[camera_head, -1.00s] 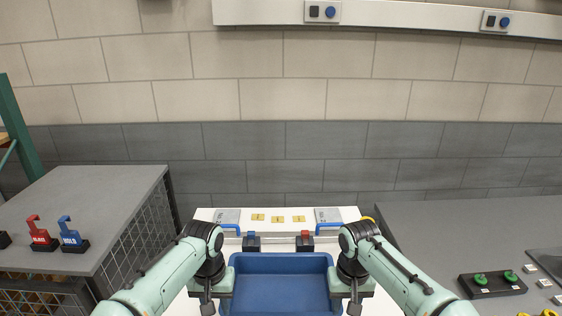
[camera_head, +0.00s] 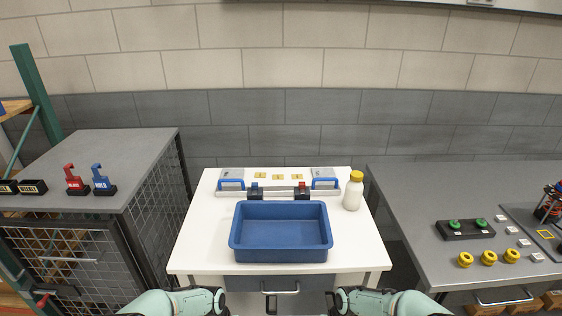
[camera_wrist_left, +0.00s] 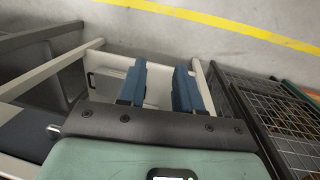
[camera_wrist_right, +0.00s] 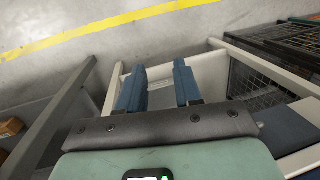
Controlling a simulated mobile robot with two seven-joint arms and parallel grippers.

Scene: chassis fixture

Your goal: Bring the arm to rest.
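My left gripper (camera_wrist_left: 159,68) is open, its two blue fingers apart with nothing between them. My right gripper (camera_wrist_right: 159,66) is open and empty in the same way. In the head view only my folded pale-green left arm (camera_head: 178,302) and right arm (camera_head: 385,302) show at the bottom edge, in front of the white table. The grippers themselves are out of that view. Both wrist views look down past the fingers to the grey floor.
A blue tray (camera_head: 281,256) sits on the white table (camera_head: 205,240), with a white bottle with yellow cap (camera_head: 353,192) at right. A grey cabinet (camera_head: 130,150) stands left. A grey bench (camera_head: 415,190) with yellow rings (camera_head: 489,257) stands right.

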